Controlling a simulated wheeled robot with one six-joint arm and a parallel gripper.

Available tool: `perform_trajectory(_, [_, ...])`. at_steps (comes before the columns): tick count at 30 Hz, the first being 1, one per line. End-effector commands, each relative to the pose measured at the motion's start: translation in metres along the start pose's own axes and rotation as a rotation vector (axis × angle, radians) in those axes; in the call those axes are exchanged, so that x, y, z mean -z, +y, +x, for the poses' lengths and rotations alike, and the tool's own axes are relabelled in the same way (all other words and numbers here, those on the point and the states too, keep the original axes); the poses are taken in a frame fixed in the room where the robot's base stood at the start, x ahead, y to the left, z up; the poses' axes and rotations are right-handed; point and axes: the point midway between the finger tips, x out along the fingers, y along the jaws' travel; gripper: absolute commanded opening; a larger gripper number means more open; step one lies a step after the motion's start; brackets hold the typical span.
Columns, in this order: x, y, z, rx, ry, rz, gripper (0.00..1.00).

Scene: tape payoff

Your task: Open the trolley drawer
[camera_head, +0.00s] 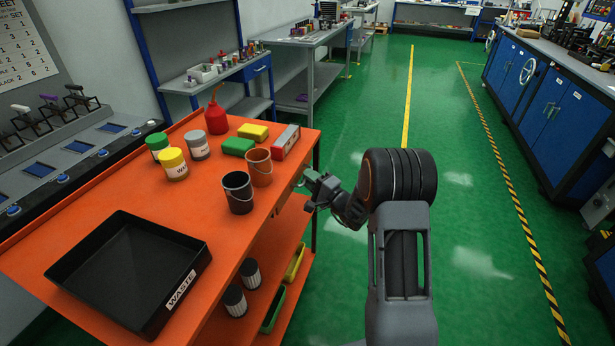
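The orange trolley (105,210) stands at the left, its top loaded with containers. A small part of its drawer front (283,199) shows just under the top edge, near the trolley's far right end. The drawer looks closed, as far as I can see. My gripper (307,182) is at this right side, close to the drawer front. My wrist and gripper hide part of the drawer and any handle. I cannot tell whether the fingers touch it, or whether they are open or shut.
A black waste tray (118,228), a dark bucket (238,192) and a copper bucket (260,168) stand on the trolley top. Lower shelves (255,312) hold jars and bins. Green floor (480,200) is clear to the right, up to blue cabinets (565,125).

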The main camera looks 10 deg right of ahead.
Motion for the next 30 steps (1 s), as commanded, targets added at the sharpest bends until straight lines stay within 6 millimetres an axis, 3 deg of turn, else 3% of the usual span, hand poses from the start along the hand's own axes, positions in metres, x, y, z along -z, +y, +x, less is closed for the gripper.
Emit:
perform_trajectory(14, [-0.0004, 0.0000, 0.0094, 0.000, 0.000, 0.000, 0.19])
perform_trajectory(20, [-0.0004, 0.0000, 0.0093, 0.000, -0.001, 0.000, 0.00])
perform_trajectory(30, [-0.0005, 0.0001, 0.0091, 0.000, -0.001, 0.000, 0.00])
